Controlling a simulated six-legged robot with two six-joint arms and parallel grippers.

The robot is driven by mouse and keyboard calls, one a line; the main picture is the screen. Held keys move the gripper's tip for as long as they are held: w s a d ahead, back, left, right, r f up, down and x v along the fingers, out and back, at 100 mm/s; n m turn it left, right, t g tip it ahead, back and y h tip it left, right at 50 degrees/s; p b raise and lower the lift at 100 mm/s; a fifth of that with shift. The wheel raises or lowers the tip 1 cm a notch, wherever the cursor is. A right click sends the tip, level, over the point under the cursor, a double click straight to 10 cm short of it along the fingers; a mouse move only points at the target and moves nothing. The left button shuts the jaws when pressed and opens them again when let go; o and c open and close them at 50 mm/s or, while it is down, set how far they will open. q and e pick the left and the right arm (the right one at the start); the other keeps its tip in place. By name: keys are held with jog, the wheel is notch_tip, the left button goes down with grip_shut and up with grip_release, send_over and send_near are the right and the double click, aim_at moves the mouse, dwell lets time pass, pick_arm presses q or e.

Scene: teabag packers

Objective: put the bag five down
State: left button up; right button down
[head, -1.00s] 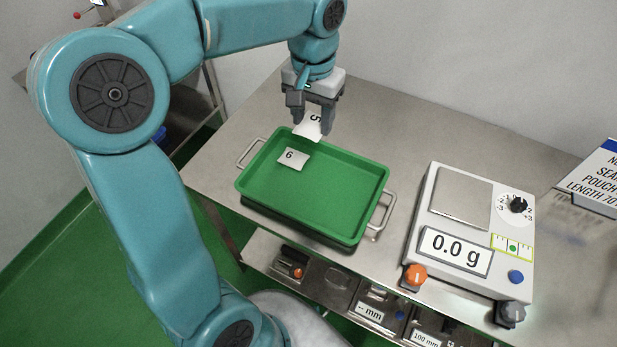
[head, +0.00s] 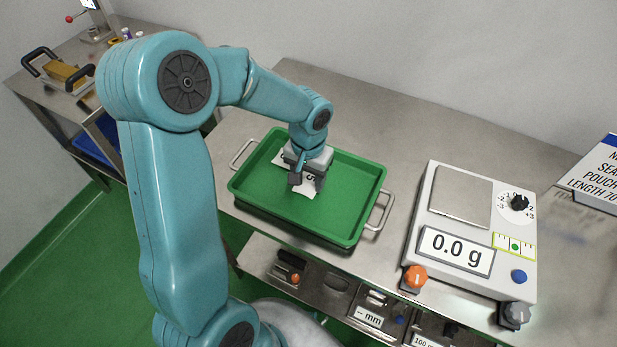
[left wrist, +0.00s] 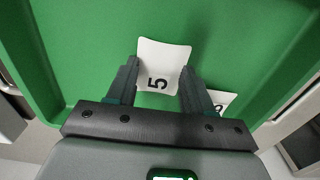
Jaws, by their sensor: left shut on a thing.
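Bag five (head: 311,182) is a small white bag with a black 5, held at the tips of my left gripper (head: 305,184). In the left wrist view, bag five (left wrist: 163,62) lies between the two fingers (left wrist: 158,80), over the green floor of the tray. The green tray (head: 345,195) stands on the steel table, with my gripper low inside it. I cannot tell whether bag five touches the tray floor. Bag six (head: 280,161) is mostly hidden behind my gripper; its corner (left wrist: 221,99) shows beside the right finger in the left wrist view. My right gripper is not in view.
A scale (head: 470,235) reading 0.0 g stands right of the tray. A sign (head: 597,178) is at the far right. The steel table (head: 400,130) is clear behind the tray. A side table (head: 60,95) with a handled press is at the upper left.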

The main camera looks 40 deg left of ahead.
aim_at(308, 182)
pick_arm(q)
jog(key=shift+f, duration=0.2)
jog(key=o, duration=1.1)
jog(key=shift+r, duration=0.25)
notch_tip(308, 182, up, 12)
jog(key=shift+f+p, duration=0.1)
jog(key=shift+p, duration=0.65)
